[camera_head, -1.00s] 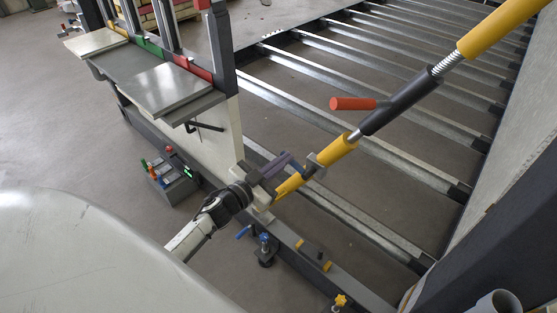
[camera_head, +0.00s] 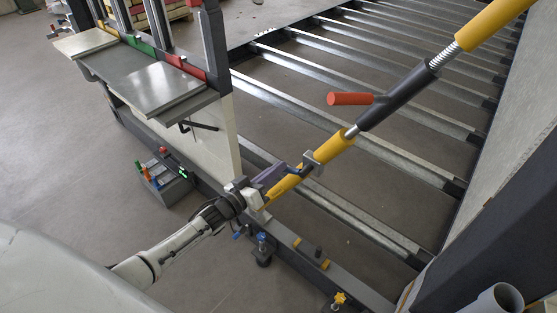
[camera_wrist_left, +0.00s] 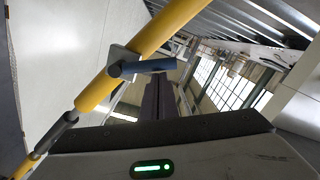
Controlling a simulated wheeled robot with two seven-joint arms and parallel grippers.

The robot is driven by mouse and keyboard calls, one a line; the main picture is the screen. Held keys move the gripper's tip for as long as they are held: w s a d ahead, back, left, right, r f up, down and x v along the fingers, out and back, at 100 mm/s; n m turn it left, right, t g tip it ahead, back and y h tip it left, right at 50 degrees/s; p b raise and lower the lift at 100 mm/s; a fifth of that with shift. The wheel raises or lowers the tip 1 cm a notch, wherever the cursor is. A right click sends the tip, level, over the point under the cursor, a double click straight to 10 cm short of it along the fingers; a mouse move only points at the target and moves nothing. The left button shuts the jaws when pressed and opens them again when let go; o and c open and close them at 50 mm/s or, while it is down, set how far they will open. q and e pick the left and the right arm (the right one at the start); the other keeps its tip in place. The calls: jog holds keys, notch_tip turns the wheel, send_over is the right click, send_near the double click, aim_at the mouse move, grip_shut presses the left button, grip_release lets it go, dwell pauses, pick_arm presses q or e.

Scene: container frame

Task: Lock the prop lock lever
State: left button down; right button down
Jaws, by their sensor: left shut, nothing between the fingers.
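A yellow prop (camera_head: 287,183) runs diagonally up from the dark frame beam at lower centre. A grey bracket with a short blue-grey lever (camera_head: 298,171) sits around its lower part. In the left wrist view the lever (camera_wrist_left: 150,67) sticks out to the right of the prop, roughly crosswise to it. My left gripper (camera_head: 281,170) is shut and empty, with its purple-grey fingers close beside the lever. In the left wrist view the fingertips (camera_wrist_left: 166,83) lie just below the lever; I cannot tell whether they touch it. My right gripper is out of view.
A grey shelf panel (camera_head: 165,88) stands at upper left. A small toolbox (camera_head: 168,186) sits on the floor. Metal crossbars (camera_head: 350,120) fill the frame behind the prop.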

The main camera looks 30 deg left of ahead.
pick_arm(q)
jog(key=f+n+b, duration=0.1)
jog(key=n, duration=0.1)
jog(key=d+f+n+b, duration=0.1)
jog(key=n, duration=0.1)
jog(key=d+f+n+b, duration=0.1)
jog(key=f+n, duration=0.1)
jog(key=shift+s+n, duration=0.25)
jog(key=shift+n, duration=0.05)
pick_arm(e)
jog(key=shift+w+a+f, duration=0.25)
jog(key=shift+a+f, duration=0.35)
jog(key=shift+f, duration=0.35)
pick_arm(q)
jog(key=shift+f, duration=0.1)
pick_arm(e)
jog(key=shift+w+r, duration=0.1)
pick_arm(q)
jog(key=a+r, duration=0.3)
jog(key=a, duration=0.1)
jog(key=p+v, duration=0.1)
jog(key=v, duration=0.9)
jog(key=shift+f+p, duration=0.4)
jog(key=shift+f, duration=0.1)
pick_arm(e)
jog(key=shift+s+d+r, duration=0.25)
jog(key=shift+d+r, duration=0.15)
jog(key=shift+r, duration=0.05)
